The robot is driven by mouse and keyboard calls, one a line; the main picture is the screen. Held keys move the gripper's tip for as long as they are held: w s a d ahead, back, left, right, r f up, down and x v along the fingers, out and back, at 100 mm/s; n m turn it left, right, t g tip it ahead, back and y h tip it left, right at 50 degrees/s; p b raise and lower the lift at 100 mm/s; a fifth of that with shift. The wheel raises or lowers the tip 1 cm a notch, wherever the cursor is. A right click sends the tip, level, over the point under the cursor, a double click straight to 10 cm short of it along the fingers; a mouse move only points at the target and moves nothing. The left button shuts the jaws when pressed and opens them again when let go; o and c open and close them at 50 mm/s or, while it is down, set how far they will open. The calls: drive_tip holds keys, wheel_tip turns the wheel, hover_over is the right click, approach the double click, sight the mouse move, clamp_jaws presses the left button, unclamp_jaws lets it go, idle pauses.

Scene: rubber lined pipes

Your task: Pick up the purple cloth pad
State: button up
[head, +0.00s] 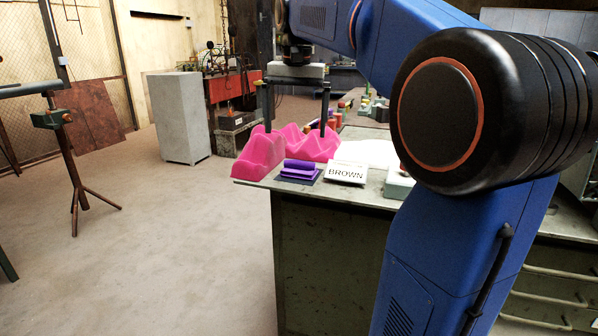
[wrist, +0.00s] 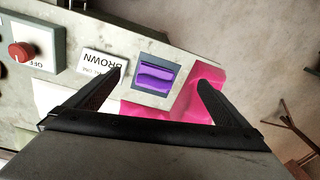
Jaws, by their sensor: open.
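The purple cloth pad (head: 300,166) lies folded on a dark flat square (head: 296,179) near the bench's front left corner. In the wrist view the pad (wrist: 155,77) shows ahead of and between my fingers, on the dark square (wrist: 141,85). My gripper (head: 296,120) is open and empty, pointing down above the bench, behind and above the pad. In the wrist view the fingers of my gripper (wrist: 160,80) are spread wide, apart from the pad. The pad is in full view there.
A pink wavy cloth (head: 262,152) lies beside and behind the pad, over the bench edge. A grey box with a red button (wrist: 20,52) sits farther along the bench (head: 330,196).

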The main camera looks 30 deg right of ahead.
wheel_tip(320, 180, up, 3)
drive_tip(key=m+g, duration=0.1)
drive_tip(key=m, duration=0.1)
hover_over(299, 162)
wheel_tip(299, 162, down, 17)
drive_tip(key=shift+d+r, duration=0.1)
idle(0.5)
drive_tip(key=shift+c, duration=0.3)
drive_tip(key=c, duration=1.1)
